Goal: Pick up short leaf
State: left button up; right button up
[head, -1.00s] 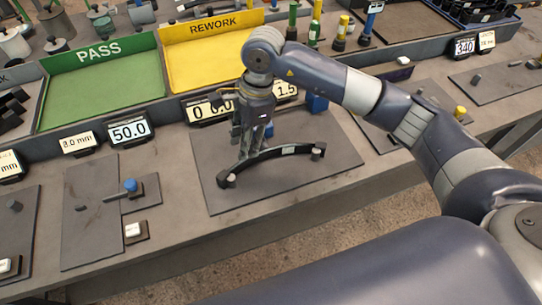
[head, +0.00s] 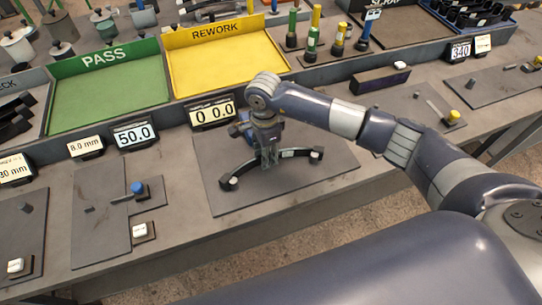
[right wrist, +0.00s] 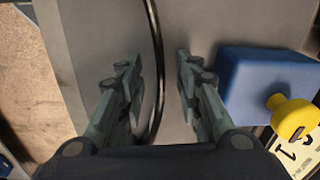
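In the right wrist view, the leaf's thin dark edge (right wrist: 155,25) runs between the two fingers of my right gripper (right wrist: 160,75). My left gripper is not in view.
The grey plate (head: 225,150) has a blue block (right wrist: 262,85) with a yellow knob beside the right finger. The green PASS tray (head: 110,95) and yellow REWORK tray (head: 225,65) are farther back.

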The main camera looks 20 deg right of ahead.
jog(key=shift+f, duration=0.5)
grip_shut()
jog(key=shift+r, duration=0.1)
jog(key=shift+w, duration=0.1)
